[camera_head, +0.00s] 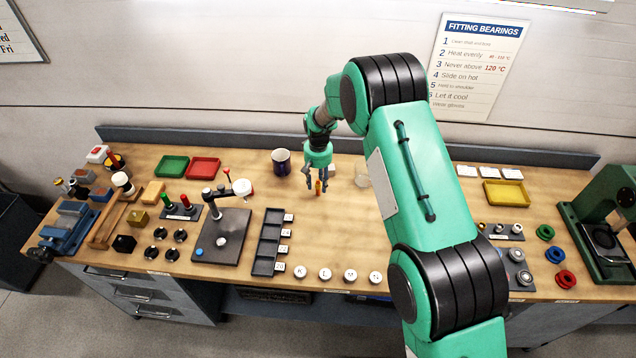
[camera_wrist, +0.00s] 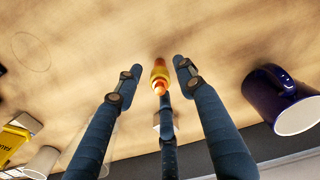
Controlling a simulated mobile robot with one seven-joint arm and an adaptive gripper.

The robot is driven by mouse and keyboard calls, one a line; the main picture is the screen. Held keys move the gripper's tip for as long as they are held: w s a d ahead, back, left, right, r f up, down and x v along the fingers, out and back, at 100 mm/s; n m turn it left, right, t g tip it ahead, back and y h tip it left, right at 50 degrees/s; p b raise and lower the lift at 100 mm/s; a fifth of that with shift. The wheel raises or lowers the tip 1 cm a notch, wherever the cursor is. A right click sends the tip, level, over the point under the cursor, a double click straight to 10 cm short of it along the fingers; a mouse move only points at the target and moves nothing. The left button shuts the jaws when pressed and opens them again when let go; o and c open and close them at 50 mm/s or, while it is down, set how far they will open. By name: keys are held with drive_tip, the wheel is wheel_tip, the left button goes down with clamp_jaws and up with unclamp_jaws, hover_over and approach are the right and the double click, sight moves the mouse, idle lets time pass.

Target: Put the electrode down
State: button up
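The electrode appears to be the small orange and yellow piece (camera_wrist: 159,78) in the middle of the wrist view. It also shows as a small upright orange piece (camera_head: 318,187) in the head view. My gripper (camera_wrist: 156,80) has two dark fingers spread to either side of it, with a visible gap on each side. A third dark finger reaches up from below and overlaps its near end in the picture; contact there cannot be told. In the head view, my gripper (camera_head: 317,188) is low over the middle of the wooden bench (camera_head: 345,235). Whether the electrode's lower end rests on the bench is unclear.
A dark blue mug (camera_head: 281,162) stands left of my gripper; it also shows in the wrist view (camera_wrist: 268,92). A clear glass (camera_head: 361,177) stands to the right. A black slotted tray (camera_head: 266,240) lies nearer the front. Bench around the electrode is bare.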

drive_tip(key=shift+r, duration=0.15)
wheel_tip(320, 180, up, 11)
drive_tip(key=shift+w, duration=0.1)
drive_tip(key=shift+r, duration=0.5)
idle(0.8)
